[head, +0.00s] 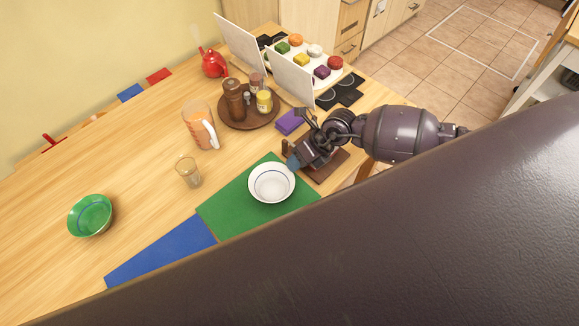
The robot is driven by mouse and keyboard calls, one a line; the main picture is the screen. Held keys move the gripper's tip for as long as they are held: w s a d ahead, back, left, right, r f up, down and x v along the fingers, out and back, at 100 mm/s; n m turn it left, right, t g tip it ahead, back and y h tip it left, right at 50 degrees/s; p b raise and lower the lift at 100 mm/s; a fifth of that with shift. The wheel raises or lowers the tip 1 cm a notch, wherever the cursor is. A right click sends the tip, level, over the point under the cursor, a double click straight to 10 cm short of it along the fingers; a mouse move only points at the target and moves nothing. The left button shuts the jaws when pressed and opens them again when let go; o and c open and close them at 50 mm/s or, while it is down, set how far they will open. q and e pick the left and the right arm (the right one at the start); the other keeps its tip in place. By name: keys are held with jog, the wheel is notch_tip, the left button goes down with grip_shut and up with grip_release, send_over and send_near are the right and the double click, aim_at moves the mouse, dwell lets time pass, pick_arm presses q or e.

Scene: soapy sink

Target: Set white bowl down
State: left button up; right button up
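The white bowl (271,184) has a thin dark ring inside and appears upright over the green mat (232,209). I cannot tell whether its base rests on the mat. My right gripper (293,162) comes in from the right, with its fingertips at the bowl's upper right rim. The tips are small and partly hidden, so I cannot tell whether they are shut on the rim. My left gripper is not in view.
A blue mat (165,252) adjoins the green one. A glass (188,172), an orange-and-white pitcher (201,126) and a green bowl (91,215) stand to the left. A purple block (289,121) and a brown round tray (238,121) with jars lie behind.

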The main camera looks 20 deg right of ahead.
jog(key=v, duration=0.6)
jog(key=s+a+r+m+t+y, duration=0.2)
jog(key=a+r+m+t+y, duration=0.3)
jog(key=a+m+t+y, duration=0.45)
jog(key=s+d+f+m+h, duration=0.5)
jog(key=m+h, duration=0.3)
jog(key=m, duration=0.6)
jog(key=s+d+f+m+h, duration=0.6)
jog(key=d+m+h, duration=0.1)
jog(key=m, duration=0.8)
jog(key=shift+d+h, duration=0.2)
jog(key=shift+h, duration=0.15)
jog(key=shift+g, duration=0.25)
